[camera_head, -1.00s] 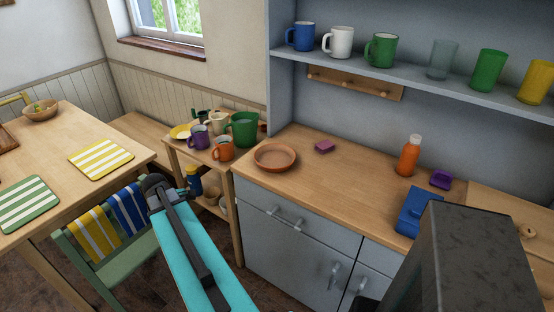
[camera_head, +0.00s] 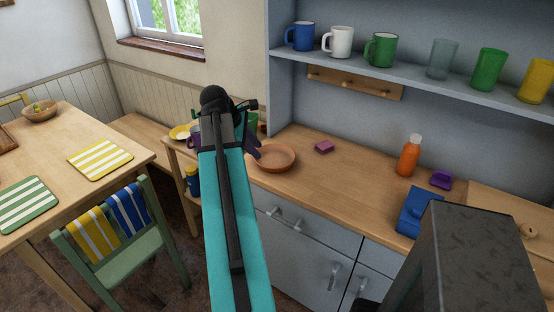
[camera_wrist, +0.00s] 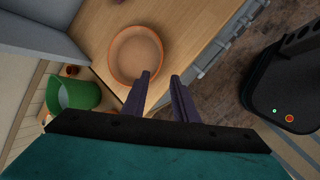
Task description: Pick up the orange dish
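The orange dish (camera_head: 276,157) is a shallow round bowl near the left end of the wooden counter. It is empty, and my arm hides a little of its left edge in the head view. In the wrist view the dish (camera_wrist: 136,54) lies just beyond the fingertips, slightly left of them. My gripper (camera_wrist: 162,75) has two dark purple fingers, apart with nothing between them. In the head view the gripper (camera_head: 254,145) is mostly hidden behind my arm, at the left of the dish.
A side table left of the counter holds several mugs and a green pitcher (camera_wrist: 76,93). The shelf (camera_head: 400,72) hangs above.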

